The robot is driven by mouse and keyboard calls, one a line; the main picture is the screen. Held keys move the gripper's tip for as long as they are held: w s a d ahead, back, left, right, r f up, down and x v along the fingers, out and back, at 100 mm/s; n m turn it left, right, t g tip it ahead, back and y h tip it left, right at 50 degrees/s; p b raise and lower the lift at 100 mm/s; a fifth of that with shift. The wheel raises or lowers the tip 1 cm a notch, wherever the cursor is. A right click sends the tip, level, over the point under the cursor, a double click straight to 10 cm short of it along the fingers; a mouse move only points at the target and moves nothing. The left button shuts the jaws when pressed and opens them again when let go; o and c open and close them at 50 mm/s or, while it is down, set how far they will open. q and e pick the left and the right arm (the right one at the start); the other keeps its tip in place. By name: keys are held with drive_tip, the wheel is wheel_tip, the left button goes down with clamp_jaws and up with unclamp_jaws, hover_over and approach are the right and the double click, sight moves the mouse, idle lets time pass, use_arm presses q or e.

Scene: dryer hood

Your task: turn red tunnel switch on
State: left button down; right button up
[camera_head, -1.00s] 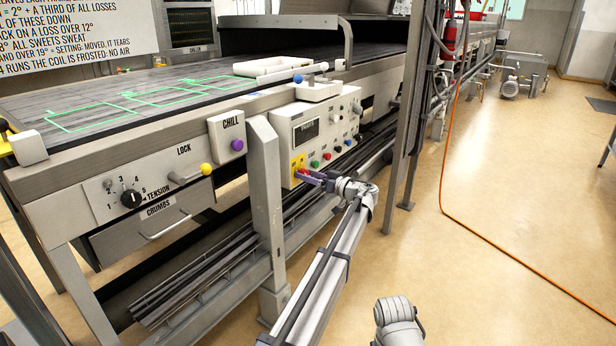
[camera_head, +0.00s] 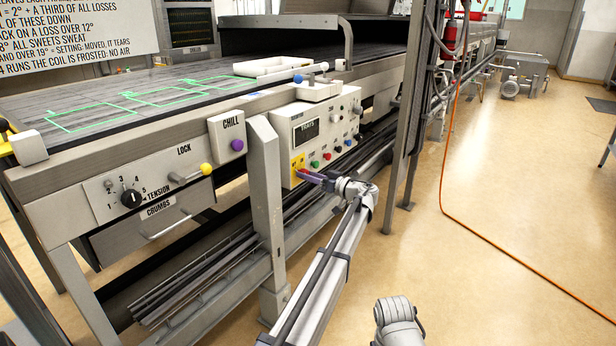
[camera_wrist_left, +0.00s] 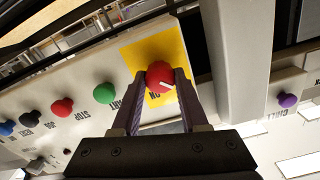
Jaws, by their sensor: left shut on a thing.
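The red switch knob (camera_wrist_left: 160,77) sits on a yellow plate (camera_wrist_left: 172,50) in the left wrist view, with a white mark on its face and a partly hidden label beside it. In the head view the yellow plate (camera_head: 298,162) is at the lower left corner of the control panel, and my gripper covers much of the knob. My left gripper (camera_head: 304,174) is at the knob, its fingers on both sides of it. In the left wrist view the left gripper (camera_wrist_left: 160,90) is shut on the red knob. My right gripper is not in view.
On the same panel (camera_head: 283,124) are a green knob (camera_wrist_left: 104,92), a red knob (camera_wrist_left: 62,106) and other knobs in a row. A grey post (camera_head: 265,190) stands just left of my left gripper. An orange hose (camera_head: 442,180) lies on the open floor at right.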

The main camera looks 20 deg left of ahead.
use_arm(q)
drive_tip(key=shift+m, duration=0.3)
drive_tip(key=shift+d+f+m, duration=0.1)
drive_tip(key=shift+m, duration=8.5)
drive_tip(key=shift+c, duration=2.2)
unclamp_jaws()
